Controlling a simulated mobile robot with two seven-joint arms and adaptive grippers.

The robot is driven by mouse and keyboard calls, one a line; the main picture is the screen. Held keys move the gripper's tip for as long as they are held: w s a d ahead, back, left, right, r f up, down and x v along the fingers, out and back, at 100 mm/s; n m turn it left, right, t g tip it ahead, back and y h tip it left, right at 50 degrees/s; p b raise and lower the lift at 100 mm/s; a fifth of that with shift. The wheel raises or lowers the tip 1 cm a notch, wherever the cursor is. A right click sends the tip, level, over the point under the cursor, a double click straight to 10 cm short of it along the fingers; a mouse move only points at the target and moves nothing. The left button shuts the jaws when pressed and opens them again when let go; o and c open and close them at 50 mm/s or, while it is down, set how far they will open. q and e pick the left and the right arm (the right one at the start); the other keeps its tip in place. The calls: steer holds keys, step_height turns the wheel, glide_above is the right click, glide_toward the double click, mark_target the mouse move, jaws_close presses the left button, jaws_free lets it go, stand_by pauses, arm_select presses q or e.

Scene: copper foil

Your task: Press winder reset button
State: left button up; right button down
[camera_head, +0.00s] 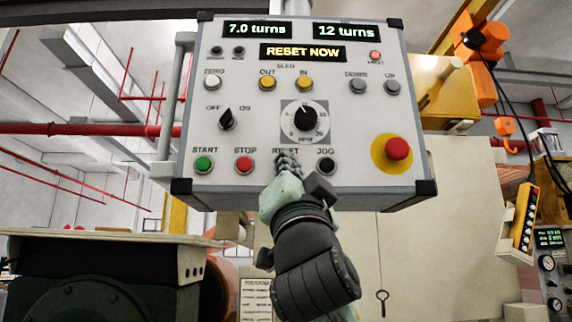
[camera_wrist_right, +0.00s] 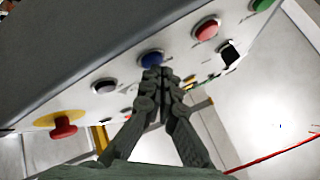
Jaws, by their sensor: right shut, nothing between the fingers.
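The winder control panel (camera_head: 355,118) fills the upper middle of the head view. Its RESET button is hidden behind my right gripper there, with the RESET label partly covered. In the right wrist view the blue button (camera_wrist_right: 150,57) shows just beyond the fingertips. My right gripper (camera_head: 287,160) is shut and empty, its fingertips right in front of the button in the bottom row. It also shows in the wrist view (camera_wrist_right: 158,77); I cannot tell whether the tips touch the button. The panel's display (camera_head: 303,52) reads RESET NOW. My left gripper is not in view.
The red STOP button (camera_head: 244,165) lies left of my gripper and the black JOG button (camera_head: 325,165) right of it. A red mushroom button (camera_head: 397,149) on yellow sits farther right. A yellow pendant (camera_head: 524,217) hangs at the right.

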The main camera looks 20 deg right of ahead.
steer(key=shift+w+d, duration=0.1)
steer(key=shift+w, duration=0.25)
stand_by(0.6)
steer(key=shift+s+a, duration=0.25)
steer(key=shift+s, duration=0.65)
steer(key=s, duration=0.2)
steer(key=s+a, duration=0.1)
steer(key=s, duration=0.1)
steer(key=shift+s+a+b, duration=0.2)
steer(key=shift+s+b, duration=0.15)
steer(key=shift+s, duration=0.05)
stand_by(0.8)
